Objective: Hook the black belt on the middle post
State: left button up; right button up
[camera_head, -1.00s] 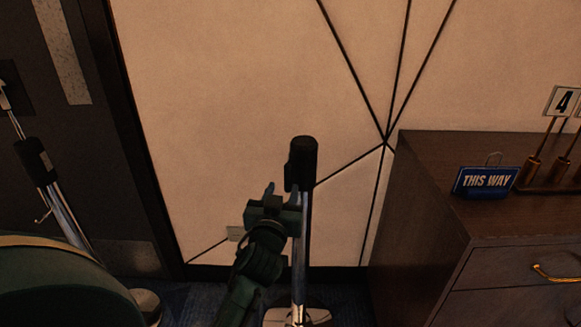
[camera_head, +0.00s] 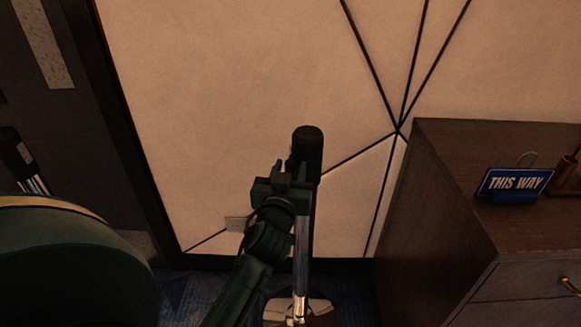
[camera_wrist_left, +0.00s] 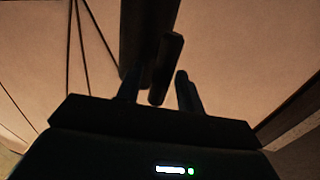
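A chrome post (camera_head: 300,255) with a black head (camera_head: 308,148) stands upright in the middle of the head view. My left gripper (camera_head: 288,172) is just in front and left of the head, fingers pointing up and away. In the left wrist view its two fingers (camera_wrist_left: 158,85) stand apart, with gaps on both sides of a slim dark bar (camera_wrist_left: 166,65) between them. This may be the belt's end; I cannot be sure. The dark post head (camera_wrist_left: 146,35) shows behind it. No stretched belt is visible. My right gripper is out of view.
Another black-headed post (camera_head: 17,155) is at the far left, by a dark door. A dark wood cabinet (camera_head: 432,220) with a blue "THIS WAY" sign (camera_head: 515,183) stands at the right. A beige panelled wall (camera_head: 230,90) is close behind the middle post.

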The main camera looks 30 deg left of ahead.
pick_arm(q)
grip_shut()
dwell(0.3)
dwell(0.3)
